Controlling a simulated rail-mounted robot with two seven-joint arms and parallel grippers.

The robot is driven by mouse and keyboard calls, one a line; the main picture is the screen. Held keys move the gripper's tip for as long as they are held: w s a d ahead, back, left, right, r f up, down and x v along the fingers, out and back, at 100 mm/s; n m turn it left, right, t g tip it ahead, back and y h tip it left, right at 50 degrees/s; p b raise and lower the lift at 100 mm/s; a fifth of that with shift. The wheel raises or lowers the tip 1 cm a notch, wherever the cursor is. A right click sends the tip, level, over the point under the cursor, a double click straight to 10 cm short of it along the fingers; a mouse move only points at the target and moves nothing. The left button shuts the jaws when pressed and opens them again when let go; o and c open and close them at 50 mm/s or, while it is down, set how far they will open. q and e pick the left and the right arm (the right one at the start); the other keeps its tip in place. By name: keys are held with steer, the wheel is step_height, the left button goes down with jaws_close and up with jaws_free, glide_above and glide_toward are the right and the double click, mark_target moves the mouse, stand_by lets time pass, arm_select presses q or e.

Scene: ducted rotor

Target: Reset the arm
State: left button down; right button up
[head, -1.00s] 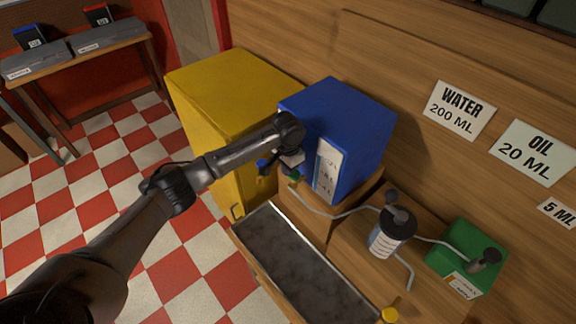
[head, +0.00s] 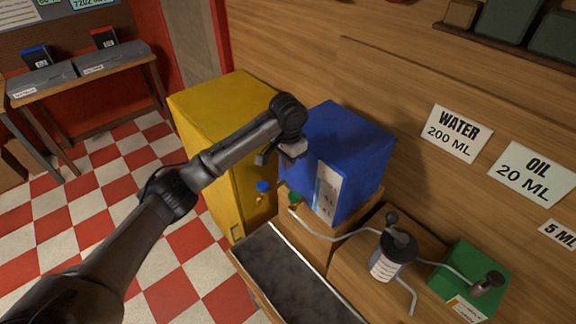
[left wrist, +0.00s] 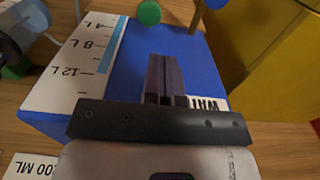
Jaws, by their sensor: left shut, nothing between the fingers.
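My left arm comes in from the lower left in the head view. My left gripper (head: 291,150) is in front of the left side of the blue tank (head: 345,150), above a blue knob (head: 263,186) and a green knob (head: 295,197). In the left wrist view its fingers (left wrist: 165,80) are together with nothing between them, in front of the blue tank (left wrist: 185,50) with its white litre scale. The green knob (left wrist: 149,12) shows beyond the fingers. I cannot tell the exact gap to the tank. My right gripper is not in view.
The yellow tank (head: 225,105) stands left of the blue one. A dark-lined trough (head: 290,275), a labelled cylinder (head: 388,262) with pipes, and a green box (head: 470,265) are in front and right. A side table (head: 90,75) is at the back left; the checkered floor is open.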

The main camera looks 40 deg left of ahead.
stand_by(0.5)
arm_select(q)
steer(key=s+d+f+m+t+h+p, duration=0.1)
steer(key=s+d+f+m+t+p, duration=0.15)
steer(key=s+d+f, duration=1.4)
steer(key=s+r+n+t+p, duration=0.1)
steer(key=s+n+p, duration=0.1)
steer(key=s, duration=1.8)
steer(key=shift+r+y+p, duration=0.3)
steer(key=shift+y+p, duration=0.1)
